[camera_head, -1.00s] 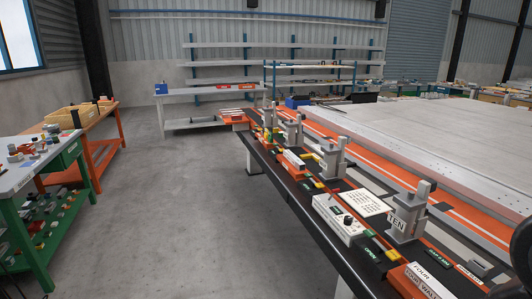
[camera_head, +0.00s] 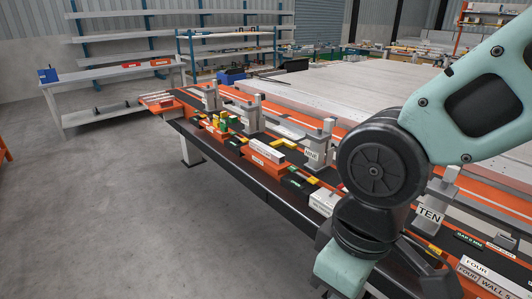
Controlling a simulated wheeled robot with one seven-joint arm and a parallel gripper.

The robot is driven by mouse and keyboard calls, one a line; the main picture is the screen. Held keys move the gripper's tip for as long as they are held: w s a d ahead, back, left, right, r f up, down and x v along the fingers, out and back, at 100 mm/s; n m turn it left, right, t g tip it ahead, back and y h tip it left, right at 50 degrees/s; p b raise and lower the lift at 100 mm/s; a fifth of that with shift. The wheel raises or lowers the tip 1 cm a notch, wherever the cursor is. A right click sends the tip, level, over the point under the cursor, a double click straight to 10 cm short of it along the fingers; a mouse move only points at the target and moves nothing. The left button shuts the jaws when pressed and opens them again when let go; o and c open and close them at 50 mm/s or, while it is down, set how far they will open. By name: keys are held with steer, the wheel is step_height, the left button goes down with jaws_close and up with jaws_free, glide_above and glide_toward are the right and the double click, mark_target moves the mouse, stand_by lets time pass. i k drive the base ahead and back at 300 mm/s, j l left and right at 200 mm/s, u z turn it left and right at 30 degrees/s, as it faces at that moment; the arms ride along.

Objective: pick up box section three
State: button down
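No piece in view carries a label I can read as three. A white bar (camera_head: 267,148) lies on an orange block (camera_head: 258,162) along the near side of the long black-edged bench; the writing on the block is too small to read. My arm's teal and black links cross the right side, with the wrist low over the bench.
Grey clamp posts stand along the bench, one labelled TEN (camera_head: 430,215) and one labelled NINE (camera_head: 316,148). A large pale panel table (camera_head: 345,92) lies behind. The floor at left is clear.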

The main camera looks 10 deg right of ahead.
mark_target(278, 158)
steer(key=i+j+z, duration=0.15)
steer(key=i, duration=0.3)
steer(key=i+j+z, duration=0.1)
steer(key=i, duration=0.4)
steer(key=i+j+z, duration=0.15)
steer(key=i, duration=0.3)
steer(key=i+j+z, duration=0.1)
steer(key=i+j, duration=0.2)
steer(key=i, duration=0.15)
